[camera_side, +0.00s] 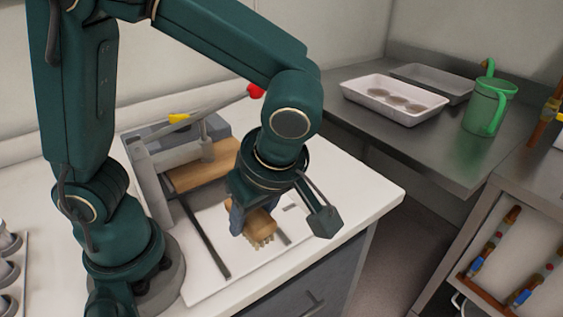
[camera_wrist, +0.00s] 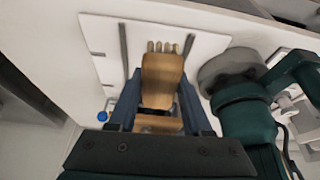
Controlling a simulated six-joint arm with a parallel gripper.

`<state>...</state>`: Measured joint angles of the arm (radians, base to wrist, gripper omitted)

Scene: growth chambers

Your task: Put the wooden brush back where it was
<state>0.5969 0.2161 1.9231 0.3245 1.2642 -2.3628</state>
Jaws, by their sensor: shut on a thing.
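The wooden brush (camera_side: 260,224) is a light brown block with a row of pale bristle tufts on one edge. My gripper (camera_side: 246,217) is shut on it, with a blue-grey finger on each side. In the wrist view the brush (camera_wrist: 161,72) stands between the two fingers (camera_wrist: 159,103), its bristles pointing to the top of the picture. The brush is over a white board (camera_side: 206,286) with dark strips. I cannot tell whether it touches the board. My wrist hides part of the brush in the side view.
The counter's front edge (camera_side: 330,243) is close. A white tray (camera_side: 373,88) and green jug (camera_side: 486,108) stand on the steel bench.

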